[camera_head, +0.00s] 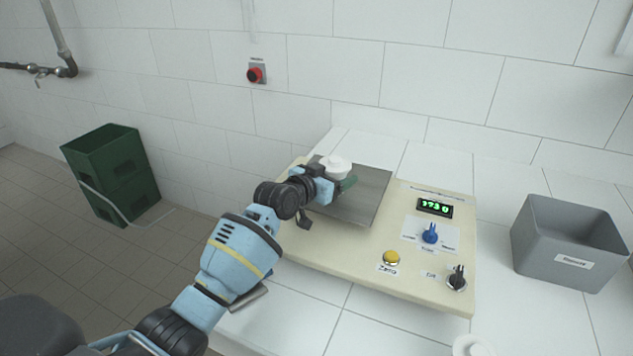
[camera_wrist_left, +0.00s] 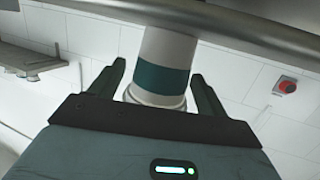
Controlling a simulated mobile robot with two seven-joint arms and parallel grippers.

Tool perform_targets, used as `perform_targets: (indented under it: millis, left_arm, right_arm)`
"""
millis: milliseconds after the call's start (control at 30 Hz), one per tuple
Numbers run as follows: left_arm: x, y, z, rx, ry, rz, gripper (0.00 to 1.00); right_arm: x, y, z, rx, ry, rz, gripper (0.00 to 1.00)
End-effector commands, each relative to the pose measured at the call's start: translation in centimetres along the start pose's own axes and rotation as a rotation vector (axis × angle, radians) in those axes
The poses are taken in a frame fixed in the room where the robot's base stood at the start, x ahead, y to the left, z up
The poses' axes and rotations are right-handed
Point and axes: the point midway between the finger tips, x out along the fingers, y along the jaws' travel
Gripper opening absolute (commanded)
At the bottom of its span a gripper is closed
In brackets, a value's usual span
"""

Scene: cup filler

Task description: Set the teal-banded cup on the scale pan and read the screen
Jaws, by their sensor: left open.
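The teal-banded cup (camera_head: 337,163) has a white top and stands on the metal scale pan (camera_head: 368,195), towards its back left. My left gripper (camera_head: 341,181) is at the cup and partly hides its lower body. In the left wrist view, the cup's teal band (camera_wrist_left: 161,78) lies between the two fingers (camera_wrist_left: 160,72), which are open with a gap on either side. The screen (camera_head: 435,207) is lit with green digits that look like 373.0, though they are small. My right gripper is not in view.
The cream panel carries a blue knob (camera_head: 430,234), a yellow button (camera_head: 391,258) and a black knob (camera_head: 457,278). A grey bin (camera_head: 535,245) stands to the right. A white round top (camera_head: 474,346) shows at the bottom edge. A red button (camera_head: 255,74) is on the wall.

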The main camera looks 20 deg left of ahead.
Motion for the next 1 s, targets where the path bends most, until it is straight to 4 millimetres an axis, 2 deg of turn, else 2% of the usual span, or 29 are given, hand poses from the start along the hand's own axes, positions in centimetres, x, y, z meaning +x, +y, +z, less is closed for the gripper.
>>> perform_targets:
  millis: [300, 600, 800, 1000]
  left_arm:
    - [-5.1, -0.1, -0.2, 0.003, 0.003, -0.001, 0.76]
    - [-9.7, -0.1, 0.0, 0.003, 0.001, -0.002, 0.76]
    - [-11.1, 0.0, 0.0, 0.001, 0.0, 0.0, 0.76]
    - [-11.4, 0.0, 0.0, 0.001, 0.0, 0.0, 0.76]
  right_arm:
    - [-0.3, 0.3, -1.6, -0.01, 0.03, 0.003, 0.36]
    - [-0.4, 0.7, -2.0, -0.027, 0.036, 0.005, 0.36]
    - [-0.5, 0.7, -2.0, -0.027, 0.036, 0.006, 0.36]
    - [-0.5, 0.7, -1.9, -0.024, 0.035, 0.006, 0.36]
